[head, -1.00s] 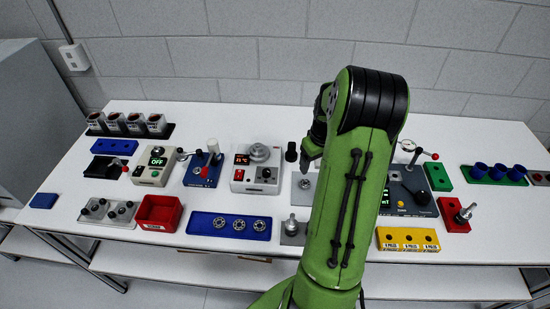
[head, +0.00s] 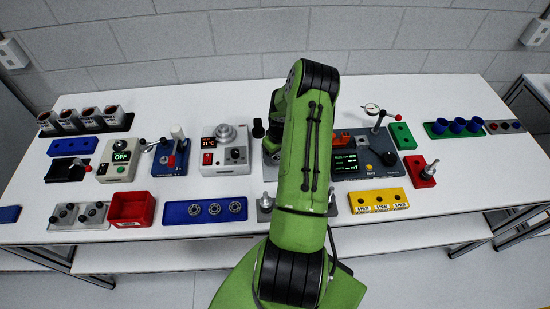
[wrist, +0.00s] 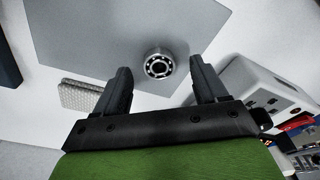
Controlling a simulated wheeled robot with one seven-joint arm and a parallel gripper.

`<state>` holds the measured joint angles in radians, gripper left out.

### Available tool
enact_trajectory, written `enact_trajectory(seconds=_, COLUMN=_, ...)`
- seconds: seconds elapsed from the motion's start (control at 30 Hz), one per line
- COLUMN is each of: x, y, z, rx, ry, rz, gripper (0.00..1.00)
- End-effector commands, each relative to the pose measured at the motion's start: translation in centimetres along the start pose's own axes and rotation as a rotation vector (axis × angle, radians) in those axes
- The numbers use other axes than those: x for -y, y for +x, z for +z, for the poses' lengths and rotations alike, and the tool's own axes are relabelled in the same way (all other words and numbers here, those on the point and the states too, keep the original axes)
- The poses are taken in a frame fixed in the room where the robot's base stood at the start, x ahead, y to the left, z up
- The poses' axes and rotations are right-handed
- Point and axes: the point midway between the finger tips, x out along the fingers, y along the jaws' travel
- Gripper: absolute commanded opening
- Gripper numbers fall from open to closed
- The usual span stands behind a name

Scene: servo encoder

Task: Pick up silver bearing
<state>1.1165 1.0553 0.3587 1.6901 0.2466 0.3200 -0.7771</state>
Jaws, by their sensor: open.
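In the wrist view a silver bearing (wrist: 158,65), a ring with dark balls around its hole, sits on a flat grey plate (wrist: 100,35). My gripper (wrist: 160,66) is open, with one dark finger to the left and one to the right of the bearing in the picture. The bearing appears between and slightly beyond the fingertips; I cannot tell the height gap. Nothing is held. In the head view my green arm hides this bearing and most of the gripper. Several other silver bearings lie in a blue tray (head: 175,214) there.
A white device with a dial (head: 224,155) stands left of the arm and near the right finger in the wrist view. A red bin (head: 131,208), a yellow block (head: 378,202) and a dark device with a screen (head: 372,170) stand around.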

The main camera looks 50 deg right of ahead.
Motion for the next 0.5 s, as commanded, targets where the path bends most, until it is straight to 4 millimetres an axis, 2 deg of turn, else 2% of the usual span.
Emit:
enact_trajectory(seconds=0.1, x=0.03, y=1.32, z=-0.04, rx=-0.001, ry=0.0, rz=0.0, gripper=0.72)
enact_trajectory(seconds=0.33, x=-0.02, y=1.51, z=-0.03, rx=-0.001, ry=-0.001, rz=0.001, gripper=0.7)
enact_trajectory(seconds=0.5, x=-0.01, y=1.5, z=-0.03, rx=-0.001, ry=-0.001, rz=0.001, gripper=0.44)
